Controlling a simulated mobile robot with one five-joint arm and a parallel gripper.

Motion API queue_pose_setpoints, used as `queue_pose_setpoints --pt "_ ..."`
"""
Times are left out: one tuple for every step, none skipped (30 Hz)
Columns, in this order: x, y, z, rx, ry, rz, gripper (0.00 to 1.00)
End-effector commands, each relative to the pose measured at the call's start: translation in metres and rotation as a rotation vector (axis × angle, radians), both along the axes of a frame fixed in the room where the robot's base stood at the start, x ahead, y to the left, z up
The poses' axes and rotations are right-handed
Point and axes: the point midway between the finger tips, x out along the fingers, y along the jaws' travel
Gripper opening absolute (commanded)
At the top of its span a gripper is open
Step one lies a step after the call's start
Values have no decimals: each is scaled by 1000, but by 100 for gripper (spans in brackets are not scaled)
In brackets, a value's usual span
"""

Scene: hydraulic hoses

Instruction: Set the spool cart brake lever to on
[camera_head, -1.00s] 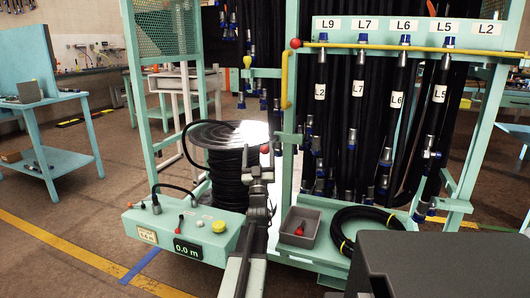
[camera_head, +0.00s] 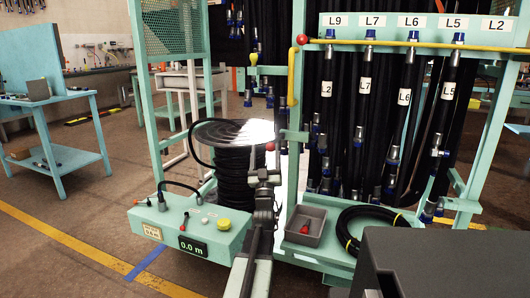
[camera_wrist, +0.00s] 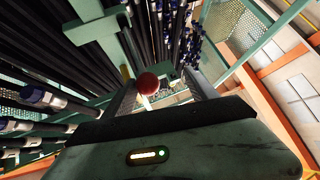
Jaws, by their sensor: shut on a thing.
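The brake lever shows as a red ball knob (camera_head: 270,147) beside the hose spool (camera_head: 236,170). It also shows in the wrist view as a red ball (camera_wrist: 148,84) between my fingers, nearer the left one. My gripper (camera_head: 264,166) is at this knob, just in front of the spool's right side. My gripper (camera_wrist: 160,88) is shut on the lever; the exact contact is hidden. The lever's shaft and any on or off marking cannot be made out.
A green control box (camera_head: 190,232) with a 0.0 m display stands at the lower left. A grey bin (camera_head: 306,226) and a coiled black hose (camera_head: 375,228) lie on the rack's shelf at right. Hanging hoses fill the rack behind. Open floor lies to the left.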

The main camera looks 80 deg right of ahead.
Motion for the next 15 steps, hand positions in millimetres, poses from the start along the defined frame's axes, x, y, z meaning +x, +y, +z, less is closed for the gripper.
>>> queue_pose_setpoints --pt "2 11 -14 -1 3 2 53" --pt "2 16 -19 -1 3 2 53" --pt "2 23 -25 -1 3 2 53" --pt "2 28 -29 -1 3 2 53" --pt "1 32 -33 -1 3 2 53" --pt "1 37 -37 -1 3 3 53" --pt "0 41 -40 -1 2 2 53" --pt "0 43 -41 -1 2 2 53" --pt "0 45 -42 -1 1 2 53" --pt "-1 46 -42 -1 1 1 53" --pt "-2 46 -41 -1 1 1 53" --pt "-2 45 -40 -1 1 -1 53" --pt "-2 45 -40 -1 0 0 53" --pt "-2 45 -39 -1 0 0 53" --pt "-2 45 -39 -1 0 0 53"
